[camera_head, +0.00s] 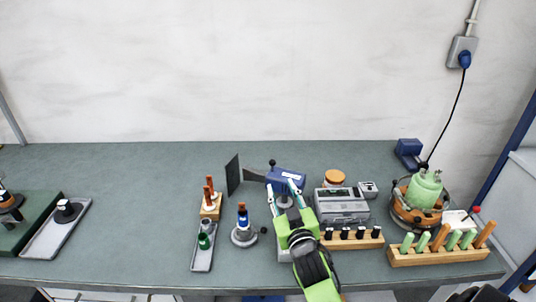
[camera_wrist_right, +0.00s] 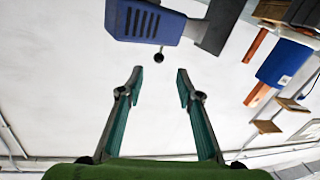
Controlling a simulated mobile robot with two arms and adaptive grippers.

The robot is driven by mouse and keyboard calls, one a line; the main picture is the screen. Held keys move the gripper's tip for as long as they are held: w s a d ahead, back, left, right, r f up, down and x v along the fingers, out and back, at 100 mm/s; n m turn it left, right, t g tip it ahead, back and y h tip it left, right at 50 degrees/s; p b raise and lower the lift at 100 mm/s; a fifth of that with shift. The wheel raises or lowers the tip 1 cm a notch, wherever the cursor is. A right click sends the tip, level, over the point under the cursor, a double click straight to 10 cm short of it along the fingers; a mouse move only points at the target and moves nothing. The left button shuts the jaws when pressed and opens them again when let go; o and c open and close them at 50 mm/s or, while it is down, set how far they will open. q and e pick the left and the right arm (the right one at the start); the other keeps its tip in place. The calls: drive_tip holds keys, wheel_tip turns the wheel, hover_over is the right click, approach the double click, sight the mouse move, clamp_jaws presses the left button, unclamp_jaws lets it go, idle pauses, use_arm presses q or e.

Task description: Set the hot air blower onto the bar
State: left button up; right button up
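A blue device with a grey tapering nozzle (camera_head: 285,178), which looks like the hot air blower, stands at the middle back of the bench. Its nozzle points left toward a dark upright plate (camera_head: 233,174). My right gripper (camera_head: 282,189) is in front of it, with fingers spread. In the right wrist view the gripper (camera_wrist_right: 157,75) is open and empty, and a blue vented body (camera_wrist_right: 145,22) with a dark part lies beyond the fingertips. My right gripper and arm hide part of the area below the blower. I cannot tell which thing is the bar. My left gripper is not in view.
Right of my arm stand a grey instrument (camera_head: 341,205), an orange-lidded jar (camera_head: 333,178) and a wooden rack (camera_head: 438,255) with several handles. Left of it stand a round-based holder (camera_head: 244,236) and a grey tray (camera_head: 202,258). The bench's left middle is clear.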

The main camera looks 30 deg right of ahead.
sight(273, 164)
drive_tip(key=x, duration=0.3)
drive_tip(key=p+x, duration=0.1)
drive_tip(key=x, duration=0.3)
drive_tip(key=r+p+x, duration=0.1)
drive_tip(key=x, duration=0.2)
drive_tip(key=shift+w+d, duration=0.1)
drive_tip(key=shift+w, duration=0.3)
drive_tip(key=shift+w+d, duration=0.15)
drive_tip(key=shift+w, duration=0.2)
drive_tip(key=shift+w+d, duration=0.15)
drive_tip(key=shift+w, duration=0.3)
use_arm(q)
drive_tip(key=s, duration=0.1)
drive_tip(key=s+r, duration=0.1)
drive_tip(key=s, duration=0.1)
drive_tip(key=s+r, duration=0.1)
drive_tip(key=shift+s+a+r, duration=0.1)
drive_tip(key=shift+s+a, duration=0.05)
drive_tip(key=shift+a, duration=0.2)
use_arm(e)
clamp_jaws()
